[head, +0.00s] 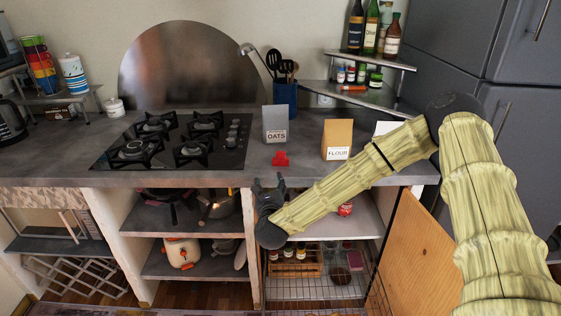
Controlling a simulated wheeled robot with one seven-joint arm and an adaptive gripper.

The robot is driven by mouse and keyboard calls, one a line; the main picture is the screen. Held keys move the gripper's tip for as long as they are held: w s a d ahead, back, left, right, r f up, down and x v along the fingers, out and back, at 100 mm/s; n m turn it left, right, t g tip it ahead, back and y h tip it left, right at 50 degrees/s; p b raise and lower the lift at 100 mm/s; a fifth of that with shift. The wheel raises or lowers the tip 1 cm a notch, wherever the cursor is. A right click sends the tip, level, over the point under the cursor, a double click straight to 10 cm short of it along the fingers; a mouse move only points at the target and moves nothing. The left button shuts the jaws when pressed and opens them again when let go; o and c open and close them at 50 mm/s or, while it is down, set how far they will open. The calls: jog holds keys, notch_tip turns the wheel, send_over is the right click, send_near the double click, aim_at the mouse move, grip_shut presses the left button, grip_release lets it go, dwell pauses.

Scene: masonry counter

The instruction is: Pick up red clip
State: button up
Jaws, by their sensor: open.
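In the head view a small red clip (281,159) lies on the grey counter (350,174), near its front edge and in front of the oats package. My gripper (267,182) is dark and open, with its fingers pointing up. It appears just at the counter's front edge, below and a little left of the clip in the picture. It looks empty and apart from the clip. The exact depth between them is hard to tell.
An oats package (275,124) stands behind the clip, and a flour bag (337,140) stands to its right. The gas hob (180,140) is to the left. A dark utensil holder (285,98) stands at the back. Open shelves (190,262) are below; a wooden door (415,255) hangs open at right.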

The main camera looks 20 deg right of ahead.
aim_at(281, 153)
jog(key=w+d+r+m, duration=0.1)
jog(key=w, duration=0.1)
jog(key=w+d+r+m+h, duration=0.1)
jog(key=w+d+r, duration=0.1)
jog(key=w+d+r+m+h+p, duration=0.1)
jog(key=w+r+m, duration=0.1)
jog(key=shift+w+d, duration=0.1)
jog(key=shift+d, duration=0.3)
jog(key=shift+d+f+p+x, duration=0.15)
jog(key=shift+p+x, duration=0.55)
jog(key=shift+x, duration=0.9)
jog(key=shift+d+f+p+x, duration=0.15)
jog(key=shift+p+x, duration=0.5)
jog(key=shift+x, duration=0.95)
jog(key=c, duration=1)
